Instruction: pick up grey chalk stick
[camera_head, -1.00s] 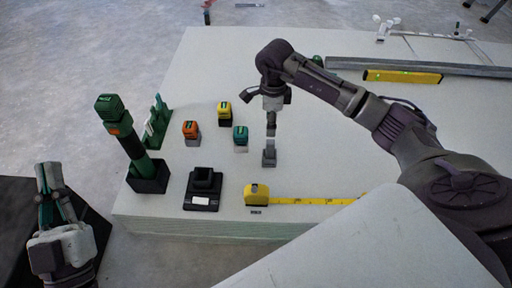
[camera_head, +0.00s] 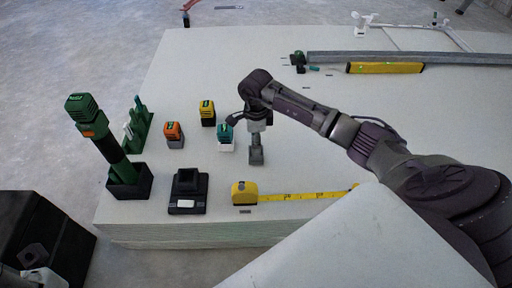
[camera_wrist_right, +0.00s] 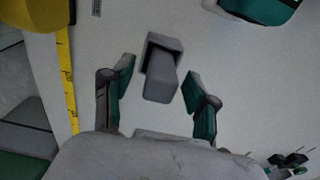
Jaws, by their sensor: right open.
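The grey chalk stick (camera_wrist_right: 161,84) is a short block with a wider grey end, between the fingers of my right gripper (camera_wrist_right: 159,74) in the right wrist view. Those fingers are open, with visible gaps on both sides of the stick. In the head view the stick (camera_head: 256,155) stands on the pale panel stack, directly below my right gripper (camera_head: 257,130), whose fingertips are too small to make out there. Only a pale piece of my left gripper (camera_head: 42,278) shows at the lower left edge; its fingers cannot be made out.
Teal (camera_head: 226,135), orange (camera_head: 174,134) and yellow (camera_head: 208,112) capped blocks stand left of the stick. A tall green tool (camera_head: 104,136), black dock (camera_head: 188,192) and extended yellow tape measure (camera_head: 245,193) are nearer. A yellow level (camera_head: 385,67) and metal rail lie behind.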

